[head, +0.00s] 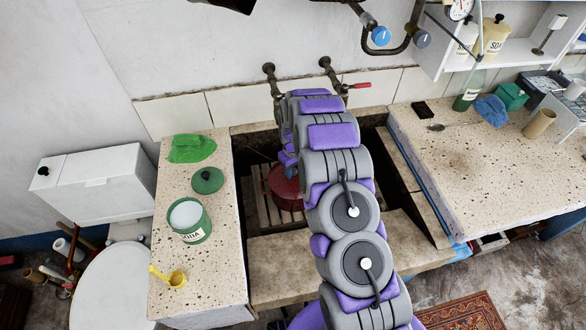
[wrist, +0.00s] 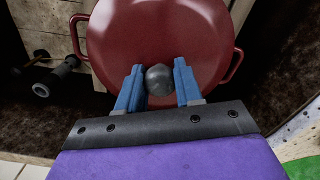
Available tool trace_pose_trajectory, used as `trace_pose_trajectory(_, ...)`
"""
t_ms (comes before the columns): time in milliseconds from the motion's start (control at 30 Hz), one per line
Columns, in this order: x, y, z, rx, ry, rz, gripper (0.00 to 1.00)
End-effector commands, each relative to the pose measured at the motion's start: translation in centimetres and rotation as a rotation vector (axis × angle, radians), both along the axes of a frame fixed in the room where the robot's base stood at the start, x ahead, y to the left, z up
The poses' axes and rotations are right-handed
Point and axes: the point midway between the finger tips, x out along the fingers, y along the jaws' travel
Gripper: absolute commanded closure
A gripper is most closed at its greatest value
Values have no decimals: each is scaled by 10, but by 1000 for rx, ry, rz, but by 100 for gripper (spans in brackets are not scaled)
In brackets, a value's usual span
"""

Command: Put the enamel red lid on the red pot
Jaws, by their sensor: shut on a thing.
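In the wrist view, my gripper (wrist: 159,68) is closed on the dark round knob (wrist: 158,80) of the red lid (wrist: 158,35), with one blue finger on each side. Beneath the lid is the red pot, whose loop handles (wrist: 238,64) stick out left and right. The lid covers the pot's opening in this view; I cannot tell whether it rests on the rim or hangs slightly above. In the head view, the red pot (head: 284,188) stands on wooden slats inside the stone trough. My arm hides its right part and my gripper there.
The trough (head: 285,262) has stone walls around the pot. Wall taps (head: 325,64) rise behind my arm. The left counter (head: 222,245) bears a green cloth (head: 191,148), green lid (head: 208,181), soda tin (head: 197,226) and yellow scoop (head: 175,278). The right counter (head: 460,180) has clear room in front.

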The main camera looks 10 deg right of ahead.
Motion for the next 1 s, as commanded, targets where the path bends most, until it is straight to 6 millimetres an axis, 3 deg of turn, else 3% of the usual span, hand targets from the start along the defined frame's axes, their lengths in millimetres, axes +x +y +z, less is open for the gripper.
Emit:
trace_pose_trajectory(333,0,0,0,0,-1,0,100)
trace_pose_trajectory(367,0,0,0,0,-1,0,62)
trace_pose_trajectory(633,0,0,0,0,0,0,36)
trace_pose_trajectory(800,0,0,0,0,0,0,35)
trace_pose_trajectory(1000,0,0,-1,0,0,0,17)
